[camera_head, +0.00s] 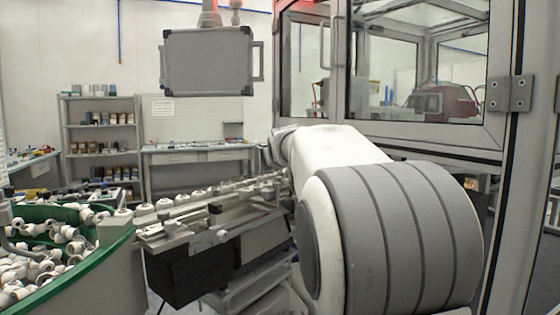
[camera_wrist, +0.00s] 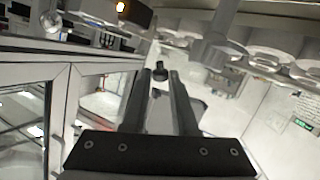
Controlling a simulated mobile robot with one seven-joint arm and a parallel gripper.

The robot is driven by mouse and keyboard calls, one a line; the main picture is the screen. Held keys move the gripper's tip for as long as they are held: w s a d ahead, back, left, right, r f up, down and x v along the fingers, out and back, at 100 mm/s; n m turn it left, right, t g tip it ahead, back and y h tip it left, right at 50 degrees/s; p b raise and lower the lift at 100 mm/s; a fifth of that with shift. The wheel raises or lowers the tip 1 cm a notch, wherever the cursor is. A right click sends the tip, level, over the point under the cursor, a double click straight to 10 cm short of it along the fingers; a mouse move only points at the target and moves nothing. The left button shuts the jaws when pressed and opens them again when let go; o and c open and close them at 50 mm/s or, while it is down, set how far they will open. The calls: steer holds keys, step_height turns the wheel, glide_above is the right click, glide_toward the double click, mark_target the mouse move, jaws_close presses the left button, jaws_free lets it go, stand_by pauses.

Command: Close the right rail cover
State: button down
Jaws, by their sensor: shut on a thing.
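In the wrist view my gripper (camera_wrist: 163,78) shows as two dark parallel fingers, close together, with a small black knob (camera_wrist: 160,70) at their tips. The fingers are shut on this knob, which I take for the handle of the right rail cover. The cover's panel is not clearly visible, so I cannot tell its angle. In the head view the rail (camera_head: 190,202) carries a row of white caps and runs toward my arm. My own white and grey arm hides its right end and my gripper there.
A green-rimmed bowl (camera_head: 112,240) full of white caps stands at the left. A framed glass enclosure (camera_head: 420,130) stands close on the right behind my arm. A grey panel (camera_head: 207,62) hangs above. In the wrist view large white caps (camera_wrist: 265,58) line the upper right.

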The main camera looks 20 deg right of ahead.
steer(key=c, duration=0.7)
jaws_free()
steer(key=b+v, duration=0.1)
steer(key=v, duration=1.6)
steer(key=shift+s, duration=0.2)
steer(key=shift+a, duration=0.1)
steer(key=s+a+f+g+y, duration=0.2)
steer(key=s+a+f+g, duration=0.15)
steer(key=s+f, duration=0.55)
steer(key=s+a+f+n+g+y, duration=0.15)
steer(key=s+a+f, duration=0.35)
steer(key=s+f, duration=0.5)
steer(key=s+a+f+g+y, duration=0.2)
steer(key=s+a+f+g, duration=0.3)
steer(key=f, duration=0.7)
step_height(320, 180, up, 25)
steer(key=d+t+p, duration=0.1)
steer(key=p, duration=2.3)
steer(key=shift+s+r+t, duration=0.15)
steer(key=shift+s+t, duration=0.15)
